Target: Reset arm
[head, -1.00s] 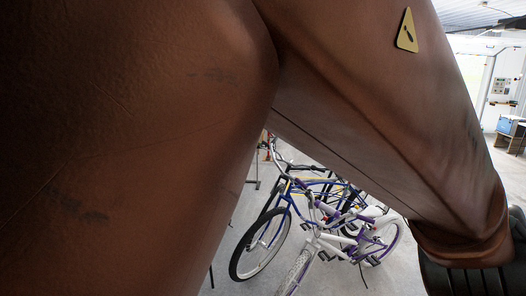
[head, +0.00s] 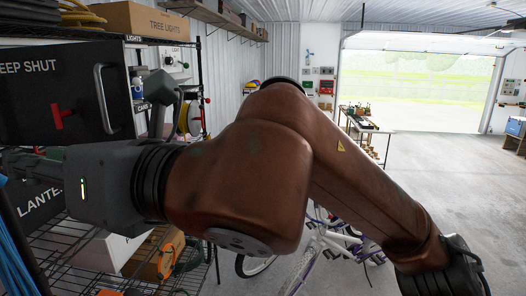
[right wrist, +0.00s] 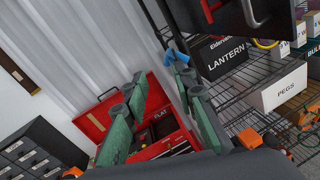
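In the right wrist view, the two green-padded fingers of my right gripper (right wrist: 158,90) stand wide apart with nothing between them. An open red toolbox (right wrist: 155,145) shows beyond them. In the head view, my copper right arm rises from the lower right, bends near the middle and runs left to its grey wrist in front of the shelving. The fingertips cannot be made out clearly there. My left gripper is not in view.
A black cabinet (head: 40,85) reading "EEP SHUT" stands at the left, above a wire rack (head: 62,250) holding boxes. Bicycles (head: 325,250) stand behind my arm. A workbench (head: 362,122) stands farther back. Floor (head: 440,165) at the right is open.

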